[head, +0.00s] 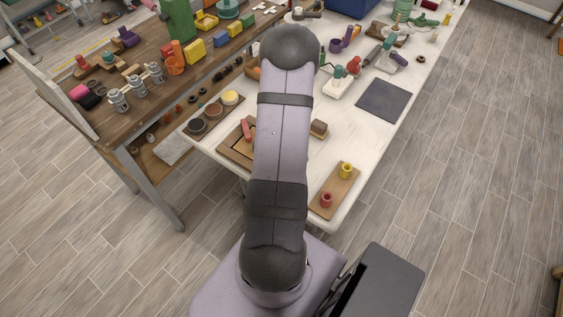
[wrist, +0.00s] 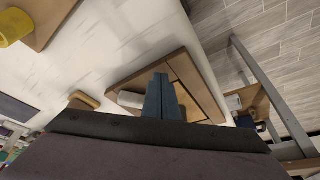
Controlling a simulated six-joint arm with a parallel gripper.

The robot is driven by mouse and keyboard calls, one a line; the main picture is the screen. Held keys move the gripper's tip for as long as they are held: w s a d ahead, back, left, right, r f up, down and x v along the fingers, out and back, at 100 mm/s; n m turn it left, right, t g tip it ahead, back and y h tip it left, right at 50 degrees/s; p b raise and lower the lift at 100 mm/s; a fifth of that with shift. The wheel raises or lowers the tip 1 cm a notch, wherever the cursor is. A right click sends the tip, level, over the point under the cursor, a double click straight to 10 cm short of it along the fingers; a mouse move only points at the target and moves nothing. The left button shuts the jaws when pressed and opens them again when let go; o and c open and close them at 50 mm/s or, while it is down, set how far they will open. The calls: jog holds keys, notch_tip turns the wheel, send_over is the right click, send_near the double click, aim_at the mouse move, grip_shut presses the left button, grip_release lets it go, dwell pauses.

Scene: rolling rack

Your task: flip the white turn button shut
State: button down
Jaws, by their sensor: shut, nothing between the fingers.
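A wooden frame with an inset panel (wrist: 188,88) lies on the white bench, and part of it shows left of my arm in the head view (head: 233,150). A white piece that looks like the turn button (wrist: 130,99) sits at the frame's left side in the wrist view. It is partly hidden behind my gripper, so I cannot tell its full angle. My gripper (wrist: 160,80) is shut and empty, its blue-grey fingers over the frame just right of the white piece. I cannot tell whether they touch. In the head view my arm hides the gripper and the button.
A red handle (head: 247,131) stands by the frame. A board with a red and a yellow cup (head: 336,188) lies at the bench's near right. A tray of round pots (head: 213,115) is left of the frame. A brown block (head: 319,128) sits right of my arm.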

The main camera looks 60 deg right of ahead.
jog(key=p+v, duration=0.2)
jog(key=v, duration=0.8)
jog(key=shift+a, duration=0.2)
jog(key=s+a+r+m+g+y, duration=0.1)
jog(key=s+a+g+y, duration=0.45)
jog(key=s+a, duration=0.6)
jog(key=w+a+r+n+t+h, duration=0.1)
jog(key=w+a+r+n, duration=0.3)
jog(key=w+a, duration=0.3)
jog(key=w+a+r+n+t+h, duration=0.1)
jog(key=w+a+r+n, duration=0.4)
jog(key=w+a, duration=0.3)
jog(key=shift+a+r, duration=0.9)
jog(key=shift+a, duration=0.2)
